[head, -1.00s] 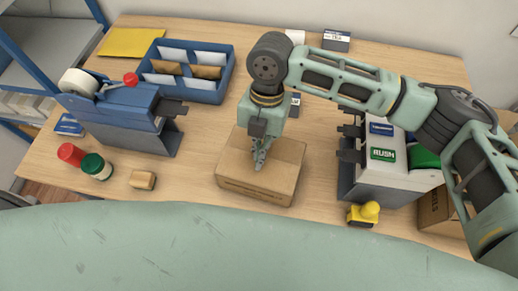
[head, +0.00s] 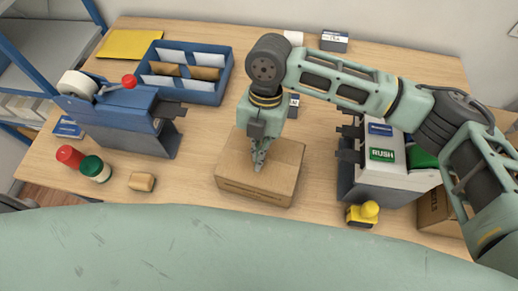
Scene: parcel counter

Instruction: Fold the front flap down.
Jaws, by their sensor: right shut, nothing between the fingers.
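A brown cardboard box (head: 281,165) sits on the middle of the wooden counter. Its top looks closed, with a panel lying flat across it; I cannot make out a raised front flap. My right gripper (head: 258,167) points down onto the top of the box, near its front-left part. Its fingers are shut with nothing between them, and the tips look to be at or touching the cardboard. The gripper and wrist hide part of the box's top and back left. My left gripper is not in view.
A blue tape dispenser (head: 115,115) stands left, a grey stand with labels (head: 385,180) right. A blue tray of envelopes (head: 205,93) is behind. A red cap (head: 69,155), green-lidded jar (head: 96,168), wooden block (head: 142,181) and yellow stamp (head: 363,214) lie in front.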

